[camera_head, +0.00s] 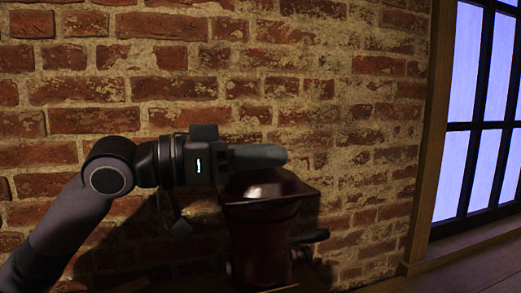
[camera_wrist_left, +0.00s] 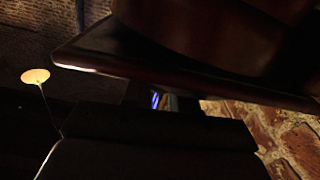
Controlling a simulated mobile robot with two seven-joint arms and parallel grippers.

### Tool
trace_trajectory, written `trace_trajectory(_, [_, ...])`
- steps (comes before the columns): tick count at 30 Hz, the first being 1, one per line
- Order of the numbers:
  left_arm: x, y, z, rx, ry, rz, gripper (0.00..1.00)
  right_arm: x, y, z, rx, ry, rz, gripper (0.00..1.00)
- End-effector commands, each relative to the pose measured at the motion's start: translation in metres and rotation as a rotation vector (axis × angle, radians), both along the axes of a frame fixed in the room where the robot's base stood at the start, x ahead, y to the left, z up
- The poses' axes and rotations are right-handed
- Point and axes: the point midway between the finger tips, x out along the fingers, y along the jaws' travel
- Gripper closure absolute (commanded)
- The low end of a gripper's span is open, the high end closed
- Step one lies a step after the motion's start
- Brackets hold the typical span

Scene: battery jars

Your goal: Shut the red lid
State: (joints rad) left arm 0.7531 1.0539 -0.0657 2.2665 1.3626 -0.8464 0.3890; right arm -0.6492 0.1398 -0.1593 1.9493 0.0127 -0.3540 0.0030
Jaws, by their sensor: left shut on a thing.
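A dark red jar (camera_head: 258,245) stands against the brick wall in the head view. Its glossy dark red lid (camera_head: 268,190) is at the top, with a wide, flat rim that looks nearly level. I cannot tell whether the rim sits fully down on the jar. My left gripper (camera_head: 258,157) reaches in from the left, horizontal, at the top of the lid, and is shut on it. The contact between fingers and lid is hidden. In the left wrist view the lid's dark rim (camera_wrist_left: 150,65) fills the top, close to the gripper. My right gripper is not in view.
A dark handle-like part (camera_head: 312,237) sticks out at the jar's right side. The brick wall (camera_head: 360,130) is close behind the jar. A window (camera_head: 475,110) with a wooden frame is at the right, and a wooden surface (camera_head: 460,275) lies below it.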

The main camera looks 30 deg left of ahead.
Motion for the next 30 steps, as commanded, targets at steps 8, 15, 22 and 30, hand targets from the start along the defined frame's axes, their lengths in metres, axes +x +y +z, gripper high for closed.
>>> trace_trajectory(8, [-0.0008, -0.0020, -0.0063, -0.003, 0.009, -0.006, 1.00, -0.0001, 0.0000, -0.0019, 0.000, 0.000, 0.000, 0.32])
trace_trajectory(15, [-0.0010, -0.0023, -0.0069, -0.003, 0.010, -0.007, 1.00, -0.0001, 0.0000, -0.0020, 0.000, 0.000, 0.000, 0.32])
trace_trajectory(22, [-0.0012, -0.0025, -0.0072, -0.003, 0.010, -0.008, 0.54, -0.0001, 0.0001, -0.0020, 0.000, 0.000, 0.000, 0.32])
trace_trajectory(30, [-0.0008, -0.0014, -0.0062, -0.002, 0.008, -0.005, 0.51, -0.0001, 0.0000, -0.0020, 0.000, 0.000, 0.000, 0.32])
